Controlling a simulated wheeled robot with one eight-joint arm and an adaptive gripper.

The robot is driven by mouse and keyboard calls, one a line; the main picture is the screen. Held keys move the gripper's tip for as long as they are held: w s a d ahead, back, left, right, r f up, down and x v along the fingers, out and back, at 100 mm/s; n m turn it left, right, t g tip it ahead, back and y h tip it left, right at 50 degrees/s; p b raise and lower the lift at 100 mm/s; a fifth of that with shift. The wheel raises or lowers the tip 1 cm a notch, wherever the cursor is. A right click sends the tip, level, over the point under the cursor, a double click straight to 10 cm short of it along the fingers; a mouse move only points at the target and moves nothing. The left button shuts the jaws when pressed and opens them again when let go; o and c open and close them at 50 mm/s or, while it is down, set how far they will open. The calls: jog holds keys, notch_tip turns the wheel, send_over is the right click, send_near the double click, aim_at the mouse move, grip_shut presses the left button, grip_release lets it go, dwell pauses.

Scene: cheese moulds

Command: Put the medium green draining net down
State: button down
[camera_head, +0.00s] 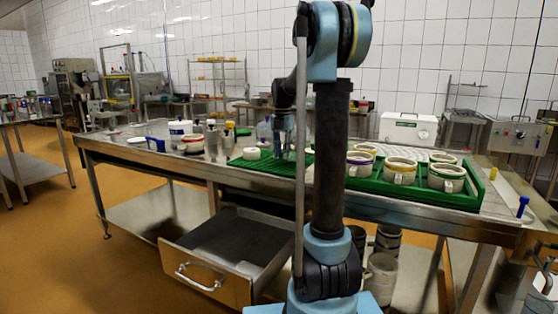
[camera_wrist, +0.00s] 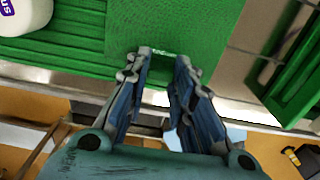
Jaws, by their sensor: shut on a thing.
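My gripper (camera_wrist: 164,55) points at the green draining net (camera_wrist: 175,25), a flat, finely textured sheet in the wrist view. The fingers are closed on its near edge, with a thin strip of it between the tips. The net overlaps the ribbed green draining tray (camera_wrist: 55,45) at left; I cannot tell whether it touches it or hangs just above. In the head view my gripper (camera_head: 283,155) is low over the tray (camera_head: 262,166) at the middle of the steel table; my arm hides part of this area and the net is hard to make out there.
A white round item (camera_wrist: 25,14) sits on the tray. A green crate (camera_wrist: 293,75) stands right of the net, with a strip of steel between. Several banded moulds (camera_head: 400,170) stand in the right-hand crate. An open drawer (camera_head: 225,250) juts out below the table.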

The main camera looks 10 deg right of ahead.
jog(key=shift+f, duration=1.4)
jog(key=c, duration=1.4)
grip_release()
jog(key=shift+o, duration=0.2)
